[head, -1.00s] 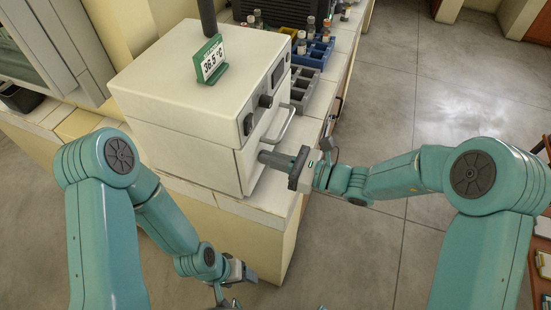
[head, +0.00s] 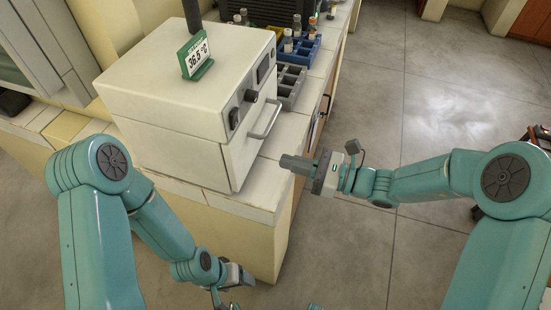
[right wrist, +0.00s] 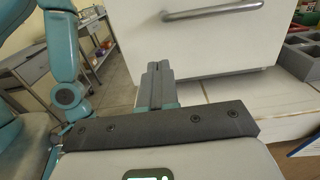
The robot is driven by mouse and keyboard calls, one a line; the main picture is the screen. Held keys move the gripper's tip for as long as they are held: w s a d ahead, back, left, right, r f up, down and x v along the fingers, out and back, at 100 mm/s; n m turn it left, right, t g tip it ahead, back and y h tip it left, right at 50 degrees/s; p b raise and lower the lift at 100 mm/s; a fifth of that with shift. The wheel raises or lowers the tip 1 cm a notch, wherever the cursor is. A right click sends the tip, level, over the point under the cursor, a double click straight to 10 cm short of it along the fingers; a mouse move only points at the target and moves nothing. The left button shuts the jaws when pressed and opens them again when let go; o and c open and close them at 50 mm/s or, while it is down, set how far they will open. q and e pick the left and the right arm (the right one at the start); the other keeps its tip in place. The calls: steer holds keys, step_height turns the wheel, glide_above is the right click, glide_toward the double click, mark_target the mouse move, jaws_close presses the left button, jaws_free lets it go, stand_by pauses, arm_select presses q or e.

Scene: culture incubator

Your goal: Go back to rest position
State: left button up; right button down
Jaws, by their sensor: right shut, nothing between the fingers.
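The white incubator (head: 165,125) stands on the tiled counter with its front door (head: 255,145) closed. A bar handle (head: 266,118) runs across the door, and it also shows in the right wrist view (right wrist: 200,16). My right gripper (head: 284,162) is shut and empty, in the air in front of the counter edge, apart from the door. Its closed fingers show in the right wrist view (right wrist: 157,85). My left gripper (head: 230,304) hangs low at the bottom of the head view; its fingers are partly cut off, so its jaws cannot be judged.
A green-framed sign (head: 196,57) reading 36.5 °C stands on the incubator. A grey rack (head: 289,85) and a blue rack (head: 300,48) with bottles stand beyond it on the counter. Open floor (head: 430,110) lies to the right of the counter.

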steer(key=v, duration=0.5)
steer(key=shift+d+f+b, duration=0.1)
steer(key=shift+d+b, duration=0.25)
steer(key=shift+d, duration=0.1)
steer(key=s+d+f+n+g+h, duration=0.2)
steer(key=s+f+n+h, duration=0.4)
steer(key=f, duration=0.8)
steer(key=s+d+f+n+g+h, duration=0.2)
steer(key=s+f+n+h, duration=0.5)
steer(key=s+f+n, duration=0.5)
step_height(320, 180, down, 3)
steer(key=shift+s+d+r+n+g, duration=0.1)
steer(key=shift+s+d+n+g, duration=0.1)
steer(key=shift+d+n+g, duration=0.3)
steer(key=shift+a, duration=0.1)
